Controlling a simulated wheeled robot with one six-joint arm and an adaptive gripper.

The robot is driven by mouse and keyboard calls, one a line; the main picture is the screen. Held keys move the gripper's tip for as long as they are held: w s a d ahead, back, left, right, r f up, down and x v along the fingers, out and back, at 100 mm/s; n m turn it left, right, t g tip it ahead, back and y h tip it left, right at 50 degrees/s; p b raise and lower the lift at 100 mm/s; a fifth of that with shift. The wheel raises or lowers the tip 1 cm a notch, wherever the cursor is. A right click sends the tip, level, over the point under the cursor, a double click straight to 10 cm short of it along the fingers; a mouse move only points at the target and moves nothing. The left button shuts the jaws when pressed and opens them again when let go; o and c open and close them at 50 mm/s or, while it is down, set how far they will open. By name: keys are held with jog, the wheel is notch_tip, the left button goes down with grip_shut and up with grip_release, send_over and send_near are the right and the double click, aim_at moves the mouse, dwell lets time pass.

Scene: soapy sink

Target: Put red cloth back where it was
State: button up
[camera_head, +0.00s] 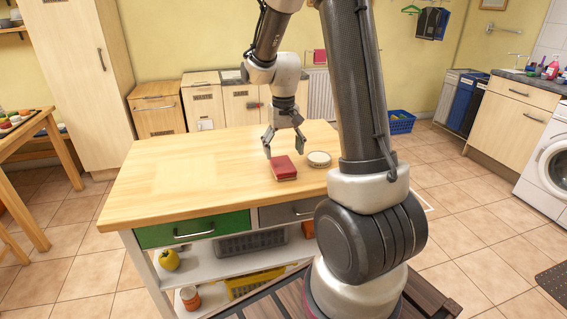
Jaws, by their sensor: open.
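A folded red cloth (284,168) lies flat on the wooden worktop, near its front edge and right of the middle. My gripper (284,149) points down just above and behind the cloth. Its fingers are spread apart with nothing between them. I cannot tell the exact height of the fingertips above the worktop. A second small red piece (320,56) hangs by the back wall above the radiator, partly hidden by my arm.
A round pale dish or tin (319,159) stands right of the cloth on the worktop (170,178). The worktop's left half is clear. Below are a green drawer (193,229) and shelves. A blue basket (401,122) stands on the floor behind.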

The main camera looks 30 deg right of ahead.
aim_at(284, 165)
jog(key=s+a+r+n+t, duration=0.2)
jog(key=s+a+r, duration=0.1)
jog(key=s+r, duration=1.1)
jog(key=s+a+r+n+t, duration=0.1)
jog(key=s+a+r+t, duration=0.1)
jog(key=s, duration=0.6)
jog(key=shift+s+r, duration=0.4)
jog(key=shift+c, duration=0.2)
